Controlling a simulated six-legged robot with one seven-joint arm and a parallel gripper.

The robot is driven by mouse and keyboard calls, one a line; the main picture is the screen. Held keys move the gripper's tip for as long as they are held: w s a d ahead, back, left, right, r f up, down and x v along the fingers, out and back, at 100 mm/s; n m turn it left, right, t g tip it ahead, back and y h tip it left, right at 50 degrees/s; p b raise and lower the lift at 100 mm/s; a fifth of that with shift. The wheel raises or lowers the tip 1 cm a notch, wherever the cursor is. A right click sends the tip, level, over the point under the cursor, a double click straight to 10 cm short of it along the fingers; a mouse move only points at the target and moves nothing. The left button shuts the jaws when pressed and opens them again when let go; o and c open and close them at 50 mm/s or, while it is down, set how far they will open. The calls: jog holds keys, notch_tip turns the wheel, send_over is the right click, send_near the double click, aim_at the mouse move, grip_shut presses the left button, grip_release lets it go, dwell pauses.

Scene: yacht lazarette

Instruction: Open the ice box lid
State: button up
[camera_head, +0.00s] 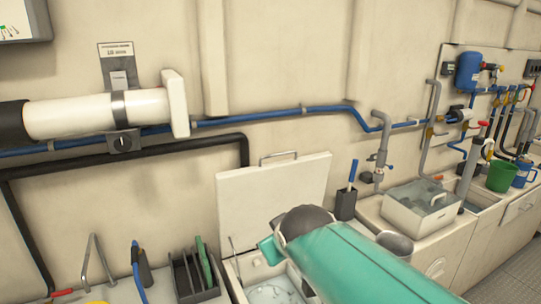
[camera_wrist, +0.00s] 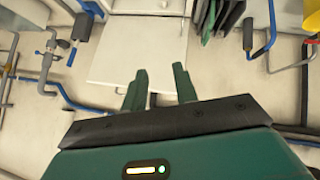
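The ice box lid (camera_head: 272,203) is a white square panel. It stands raised, close to upright, in front of the wall, with its metal handle (camera_head: 278,156) at the top edge. The open ice box (camera_head: 234,283) shows below it with pale, ice-like contents, partly hidden by my teal arm. In the wrist view the lid (camera_wrist: 135,45) appears as a pale panel beyond my gripper (camera_wrist: 160,70). The two fingers are apart with nothing between them. I cannot tell whether they touch the lid. The fingertips are hidden in the head view.
A black tool caddy (camera_head: 197,290) stands left of the ice box. A black holder with a blue-handled tool (camera_head: 345,205) stands right of the lid. Blue and black pipes run along the wall.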

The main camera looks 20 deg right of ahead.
jog(key=w+d+r+n+t+h, duration=0.1)
jog(key=w+d+r+n+t, duration=0.2)
jog(key=w+d, duration=0.45)
jog(key=w+d+r+n+t+h, duration=0.1)
jog(key=w+d+r+n+t, duration=0.3)
jog(key=w, duration=0.6)
jog(key=n+t+y, duration=0.1)
jog(key=n+y, duration=0.3)
jog(key=n, duration=0.5)
send_near(277, 155)
jog(key=shift+y, duration=0.3)
jog(key=w, duration=0.7)
jog(key=w+f, duration=0.1)
jog(key=w, duration=0.2)
jog(key=shift+w, duration=0.35)
grip_shut()
jog(key=shift+s+f, duration=0.1)
